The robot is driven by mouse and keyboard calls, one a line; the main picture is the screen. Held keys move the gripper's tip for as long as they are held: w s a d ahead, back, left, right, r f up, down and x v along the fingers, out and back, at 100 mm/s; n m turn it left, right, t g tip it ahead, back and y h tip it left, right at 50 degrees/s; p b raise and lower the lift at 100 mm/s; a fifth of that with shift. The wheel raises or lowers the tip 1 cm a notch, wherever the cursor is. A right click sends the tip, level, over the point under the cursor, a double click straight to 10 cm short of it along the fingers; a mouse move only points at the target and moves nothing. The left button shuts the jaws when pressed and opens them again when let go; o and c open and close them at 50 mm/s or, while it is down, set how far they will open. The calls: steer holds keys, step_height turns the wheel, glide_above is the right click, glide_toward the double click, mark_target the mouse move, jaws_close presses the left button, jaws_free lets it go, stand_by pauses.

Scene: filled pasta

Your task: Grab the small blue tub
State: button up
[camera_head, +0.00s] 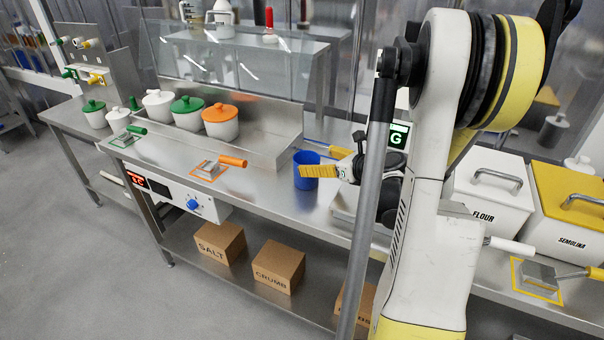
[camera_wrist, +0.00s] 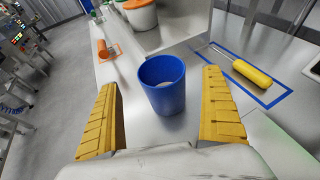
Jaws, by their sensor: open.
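The small blue tub (camera_head: 305,170) stands upright on the steel counter (camera_head: 262,190), just left of the scale. In the wrist view the blue tub (camera_wrist: 163,84) sits ahead of and between my two yellow fingers; its inside shows something pale at the bottom. My gripper (camera_head: 325,171) reaches in from the right at the tub, with one yellow finger across its front in the head view. In the wrist view my gripper (camera_wrist: 163,112) is open, with a gap between each finger and the tub. I cannot tell whether a finger touches it.
A yellow-handled tool (camera_wrist: 252,73) lies in a blue outline right of the tub. An orange-handled scraper (camera_head: 232,161) lies to the left. Lidded pots (camera_head: 220,122) stand behind. White flour (camera_head: 488,195) and yellow semolina (camera_head: 570,205) bins stand right.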

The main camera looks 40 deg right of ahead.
mark_target(299, 160)
steer(key=b+x, duration=0.1)
steer(key=x, duration=0.2)
steer(key=f+b+x, duration=0.1)
steer(key=x, duration=0.2)
steer(key=shift+d, duration=0.1)
steer(key=c, duration=1.3)
